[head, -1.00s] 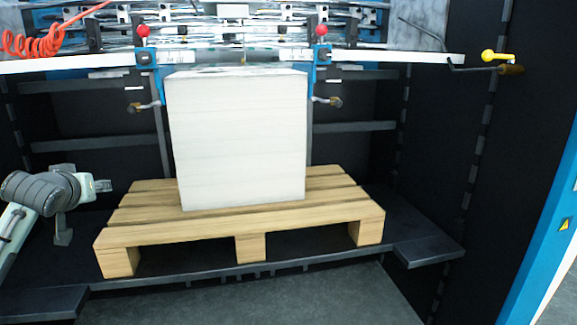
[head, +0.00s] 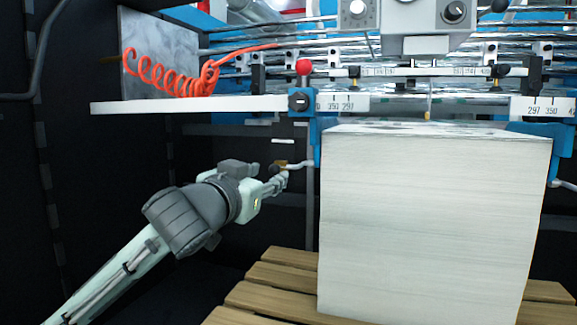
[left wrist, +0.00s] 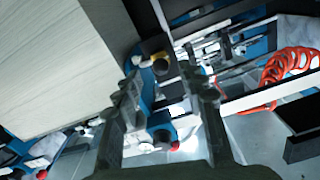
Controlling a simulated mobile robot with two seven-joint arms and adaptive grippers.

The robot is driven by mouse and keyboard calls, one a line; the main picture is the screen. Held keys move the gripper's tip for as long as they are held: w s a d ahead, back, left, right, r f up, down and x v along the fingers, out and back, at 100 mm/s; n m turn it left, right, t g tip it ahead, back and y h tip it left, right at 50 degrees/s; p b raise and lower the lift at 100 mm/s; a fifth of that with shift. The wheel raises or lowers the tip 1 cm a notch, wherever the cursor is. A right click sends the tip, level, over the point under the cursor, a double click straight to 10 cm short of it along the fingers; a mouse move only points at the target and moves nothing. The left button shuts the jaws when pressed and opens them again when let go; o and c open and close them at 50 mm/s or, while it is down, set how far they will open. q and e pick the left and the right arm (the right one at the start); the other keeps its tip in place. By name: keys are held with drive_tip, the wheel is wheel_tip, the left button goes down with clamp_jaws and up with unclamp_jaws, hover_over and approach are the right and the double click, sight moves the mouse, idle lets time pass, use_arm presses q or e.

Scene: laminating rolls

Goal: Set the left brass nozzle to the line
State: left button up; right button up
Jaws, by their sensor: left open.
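The left brass nozzle (head: 281,164) shows in the head view as a small brass-brown piece on a thin rod, left of the paper stack and below a blue clamp (head: 302,102) with a red knob. My left gripper (head: 282,179) is at the nozzle's near side, just below it, partly overlapping it in the picture. In the left wrist view a brass piece with a dark end (left wrist: 158,62) lies beyond and between the spread fingers (left wrist: 168,92). The fingers are open and empty; whether they touch the nozzle I cannot tell. My right gripper is out of view.
The tall white paper stack (head: 430,220) stands on a wooden pallet (head: 275,275) just right of my left gripper. A white bar with a number scale (head: 345,103) runs above. A coiled orange hose (head: 165,80) hangs at the upper left. Dark space lies left of the arm.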

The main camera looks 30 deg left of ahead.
sight(278, 167)
use_arm(q)
drive_tip(key=shift+w+a, duration=0.15)
drive_tip(key=shift+w, duration=0.2)
drive_tip(key=x, duration=0.5)
drive_tip(key=shift+w+r+p, duration=0.1)
drive_tip(key=shift+w+p, duration=0.3)
drive_tip(key=shift+w+a, duration=0.15)
drive_tip(key=shift+w, duration=0.3)
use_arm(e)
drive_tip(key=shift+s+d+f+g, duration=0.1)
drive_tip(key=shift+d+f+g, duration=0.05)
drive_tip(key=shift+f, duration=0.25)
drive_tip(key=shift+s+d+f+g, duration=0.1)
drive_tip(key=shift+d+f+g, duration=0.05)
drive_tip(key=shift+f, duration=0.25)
use_arm(q)
drive_tip(key=shift+c, duration=0.4)
clamp_jaws()
